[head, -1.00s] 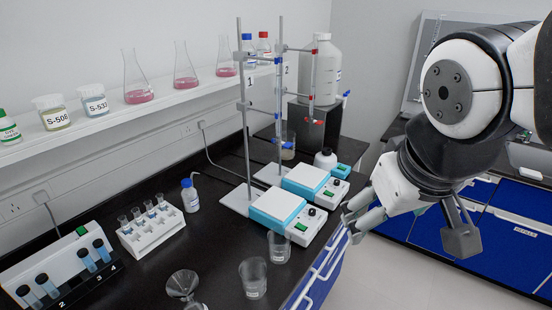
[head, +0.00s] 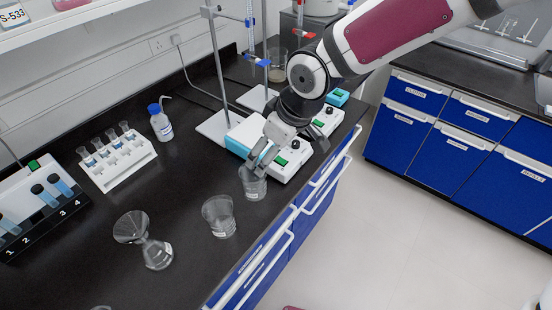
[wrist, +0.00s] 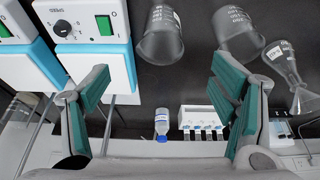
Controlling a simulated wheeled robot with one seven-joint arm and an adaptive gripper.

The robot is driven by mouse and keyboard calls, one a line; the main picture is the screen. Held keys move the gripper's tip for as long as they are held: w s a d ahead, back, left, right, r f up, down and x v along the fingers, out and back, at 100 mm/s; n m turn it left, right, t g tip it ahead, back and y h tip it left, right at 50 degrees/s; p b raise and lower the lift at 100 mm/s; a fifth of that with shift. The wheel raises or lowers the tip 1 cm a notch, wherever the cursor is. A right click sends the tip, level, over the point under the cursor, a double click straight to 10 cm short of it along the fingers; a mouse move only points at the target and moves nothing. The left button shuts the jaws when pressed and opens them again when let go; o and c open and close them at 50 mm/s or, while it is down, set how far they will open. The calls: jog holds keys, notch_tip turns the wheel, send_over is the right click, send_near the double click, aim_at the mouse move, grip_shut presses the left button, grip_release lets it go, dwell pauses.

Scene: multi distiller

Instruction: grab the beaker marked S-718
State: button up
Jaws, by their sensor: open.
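Two clear, empty beakers stand upright near the bench's front edge. One beaker (head: 253,187) is beside the stirrers and the other beaker (head: 219,218) is to its lower left. Their small labels are too small to read, so I cannot tell which is S-718. My gripper (head: 260,158) is open, at the rim of the beaker beside the stirrers and partly covering it. In the wrist view that beaker (wrist: 160,40) is ahead of the open fingers (wrist: 158,88), with nothing between them. The other beaker (wrist: 238,32) is to its right.
A flask with a funnel (head: 156,252) stands left of the beakers. Stirrers with stands (head: 245,135) are close behind my gripper. A vial rack (head: 118,160) and a blue-capped bottle (head: 160,123) stand further back. A beaker with liquid (head: 277,72) is at the back.

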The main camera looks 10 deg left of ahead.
jog(key=b, duration=0.2)
send_near(253, 174)
jog(key=shift+s+a+f, duration=0.25)
jog(key=shift+a+f, duration=0.1)
jog(key=shift+f, duration=0.55)
jog(key=shift+s+a+f, duration=0.2)
jog(key=shift+a+f, duration=0.15)
jog(key=shift+f, duration=0.55)
jog(key=shift+s+a+f, duration=0.25)
jog(key=shift+a+f, duration=0.05)
jog(key=shift+f, duration=0.6)
jog(key=c, duration=1.3)
